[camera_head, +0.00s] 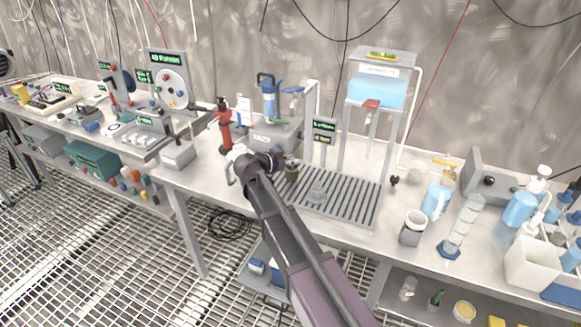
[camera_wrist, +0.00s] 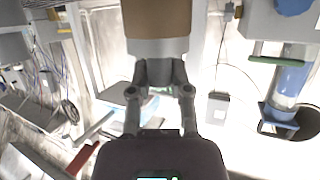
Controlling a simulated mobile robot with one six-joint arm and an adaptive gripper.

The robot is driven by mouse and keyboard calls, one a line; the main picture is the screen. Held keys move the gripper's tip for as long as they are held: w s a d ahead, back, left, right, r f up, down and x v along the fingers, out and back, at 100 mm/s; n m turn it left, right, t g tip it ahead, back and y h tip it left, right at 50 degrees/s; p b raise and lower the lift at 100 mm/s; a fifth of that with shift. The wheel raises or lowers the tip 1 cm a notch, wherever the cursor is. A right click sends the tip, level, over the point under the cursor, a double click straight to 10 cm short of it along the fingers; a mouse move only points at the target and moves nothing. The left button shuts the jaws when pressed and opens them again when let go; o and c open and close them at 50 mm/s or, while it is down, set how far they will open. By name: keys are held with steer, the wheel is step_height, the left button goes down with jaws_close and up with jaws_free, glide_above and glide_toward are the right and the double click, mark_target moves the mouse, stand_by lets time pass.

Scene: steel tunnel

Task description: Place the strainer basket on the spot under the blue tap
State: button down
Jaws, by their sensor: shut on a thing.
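My gripper (camera_head: 278,163) is shut on a small brown cylindrical thing with a grey band, most likely the strainer basket (camera_head: 291,172). In the wrist view the basket (camera_wrist: 158,18) stands out between the fingers (camera_wrist: 160,75), and its far end is cut off by the frame. In the head view it is held by the left edge of the slatted drain tray (camera_head: 348,208). I cannot tell whether it touches the bench. A blue tap handle (camera_head: 292,90) sits at the white pipe, behind and above my gripper. No marked spot under it can be made out.
A clear tank stand with blue water (camera_head: 376,91) and a red tap (camera_head: 371,104) rises behind the tray. A red stand (camera_head: 225,125) is left. A grey cup (camera_head: 412,228) and measuring cylinder (camera_head: 462,226) stand right.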

steer(key=shift+f, duration=0.5)
steer(key=shift+f+b, duration=0.15)
steer(key=shift+b, duration=0.25)
steer(key=c, duration=0.6)
jaws_free()
steer(key=shift+o, duration=0.2)
steer(key=shift+r+p, duration=0.25)
steer(key=shift+p, duration=0.05)
steer(key=p+v, duration=0.4)
steer(key=v, duration=0.8)
